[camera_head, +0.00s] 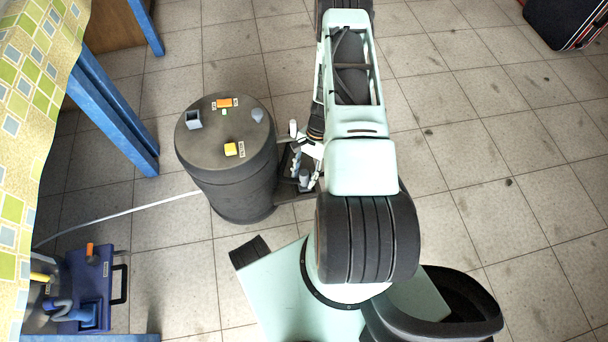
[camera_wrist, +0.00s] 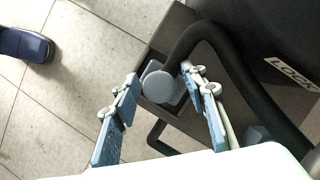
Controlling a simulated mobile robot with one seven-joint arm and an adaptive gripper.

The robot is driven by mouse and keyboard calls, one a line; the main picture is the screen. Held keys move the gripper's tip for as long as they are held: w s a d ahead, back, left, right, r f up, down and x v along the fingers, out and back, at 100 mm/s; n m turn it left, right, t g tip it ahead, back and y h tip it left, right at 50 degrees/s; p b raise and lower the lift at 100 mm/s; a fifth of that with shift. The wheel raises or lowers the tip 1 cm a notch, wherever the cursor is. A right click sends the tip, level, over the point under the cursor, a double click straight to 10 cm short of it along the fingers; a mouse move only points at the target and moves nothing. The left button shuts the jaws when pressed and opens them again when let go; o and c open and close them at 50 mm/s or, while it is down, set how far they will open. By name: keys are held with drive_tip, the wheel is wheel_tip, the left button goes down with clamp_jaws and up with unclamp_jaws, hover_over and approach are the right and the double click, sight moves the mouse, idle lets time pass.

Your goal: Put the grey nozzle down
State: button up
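The grey nozzle (camera_wrist: 158,87) shows in the wrist view as a round-ended grey piece over a dark ledge. It lies between the tips of my gripper (camera_wrist: 160,77), whose two fingers stand apart with a narrow gap on each side of it. In the head view my gripper (camera_head: 303,160) hangs just right of the black drum, and a small grey piece (camera_head: 304,178), apparently the nozzle, shows low by the fingers on a dark tray-like part (camera_head: 286,192). Whether the nozzle fully rests on it is hard to tell.
The black drum (camera_head: 230,180) bears a grey square piece (camera_head: 193,120), an orange block (camera_head: 224,103), a grey rounded piece (camera_head: 257,116) and a yellow block (camera_head: 231,149). A blue crate (camera_head: 105,285) stands lower left. A dark curved tube (camera_wrist: 235,65) runs close by the right finger.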

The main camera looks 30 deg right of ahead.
drive_tip(key=p+v, duration=0.3)
drive_tip(key=v, duration=0.9)
drive_tip(key=shift+p, duration=0.4)
drive_tip(key=shift+r, duration=0.25)
